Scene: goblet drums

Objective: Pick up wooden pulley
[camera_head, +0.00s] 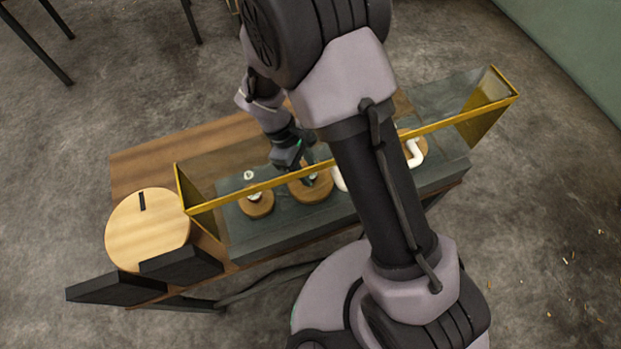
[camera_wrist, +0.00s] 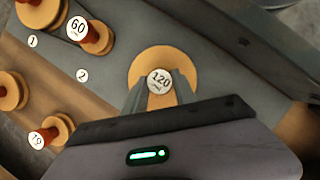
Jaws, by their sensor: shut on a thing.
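The wooden pulley (camera_wrist: 164,54) is a round, light-brown wooden disc with a white round tag reading 120 at its middle. In the wrist view, the two grey fingers of my gripper (camera_wrist: 160,92) are closed on its middle part, one on either side, below the tag. In the head view, my gripper (camera_head: 307,174) points down onto the wooden pulley (camera_head: 312,193) on the dark grey bench top. My arm and the fingers hide part of it. I cannot tell whether it is clear of the surface.
A yellow-edged clear guard (camera_head: 330,161) runs along the bench close to my gripper. A smaller wooden disc (camera_head: 257,207) stands to the left. Red-and-wood spools (camera_wrist: 97,37) with tags stand at left in the wrist view.

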